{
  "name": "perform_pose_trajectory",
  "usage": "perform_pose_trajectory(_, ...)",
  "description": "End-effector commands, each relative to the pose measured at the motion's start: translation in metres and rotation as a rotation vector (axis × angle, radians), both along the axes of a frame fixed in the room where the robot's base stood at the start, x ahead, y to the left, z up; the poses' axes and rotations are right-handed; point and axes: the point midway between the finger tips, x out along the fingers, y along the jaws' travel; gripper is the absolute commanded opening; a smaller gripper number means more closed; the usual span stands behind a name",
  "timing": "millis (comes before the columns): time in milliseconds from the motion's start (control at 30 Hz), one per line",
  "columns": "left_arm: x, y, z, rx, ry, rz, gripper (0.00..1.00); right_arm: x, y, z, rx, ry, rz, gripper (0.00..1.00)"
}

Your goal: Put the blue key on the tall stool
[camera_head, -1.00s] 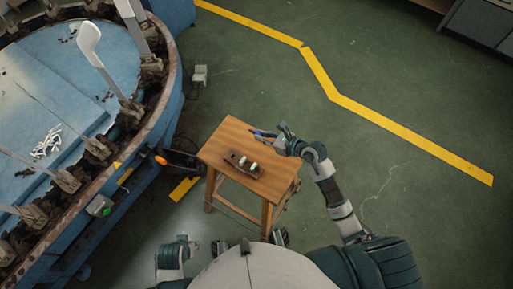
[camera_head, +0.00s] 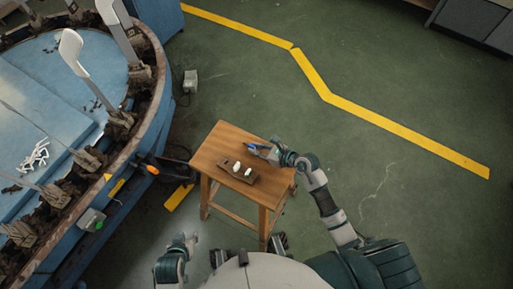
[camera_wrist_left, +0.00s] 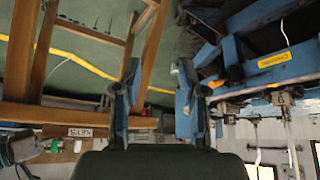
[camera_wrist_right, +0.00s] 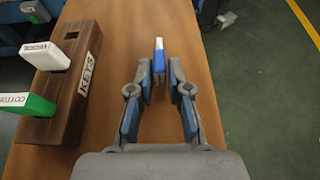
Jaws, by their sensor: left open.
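The tall wooden stool (camera_head: 215,150) stands in the middle of the head view. The small blue key (camera_wrist_right: 158,58), with a pale end, appears to lie on the stool top in the right wrist view. It lies just beyond and between the fingertips of my right gripper (camera_wrist_right: 160,78), which is open with gaps on both sides of the key. In the head view my right gripper (camera_head: 268,152) is low over the stool's far right part. My left gripper (camera_head: 190,240) is open and empty, below and left of the stool; its fingers show in the left wrist view (camera_wrist_left: 158,80).
A dark wooden block (camera_wrist_right: 68,85) labelled KEYS stands on the stool, left of my right gripper. It holds a white key (camera_wrist_right: 47,55) and a green key (camera_wrist_right: 28,103). A large blue round machine (camera_head: 150,110) stands left. The green floor right of the stool is clear.

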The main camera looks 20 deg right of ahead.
Motion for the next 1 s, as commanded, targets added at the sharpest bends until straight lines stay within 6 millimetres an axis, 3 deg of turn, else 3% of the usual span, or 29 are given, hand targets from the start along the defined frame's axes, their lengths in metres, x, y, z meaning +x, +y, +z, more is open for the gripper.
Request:
perform_pose_trajectory(433, -0.002, 0.0, 0.001, 0.002, 0.013, 0.0, 0.42, -0.003, -0.004, 0.004, -0.001, -0.001, -0.001, 0.36)
perform_pose_trajectory(733, -0.039, 0.013, -0.003, 0.043, 0.186, 0.012, 0.42, -0.045, -0.045, 0.029, -0.005, -0.001, 0.001, 0.36)
perform_pose_trajectory(1000, -0.055, 0.018, -0.004, 0.06, 0.264, 0.016, 0.42, -0.073, -0.073, 0.045, -0.001, 0.002, 0.0, 0.36)
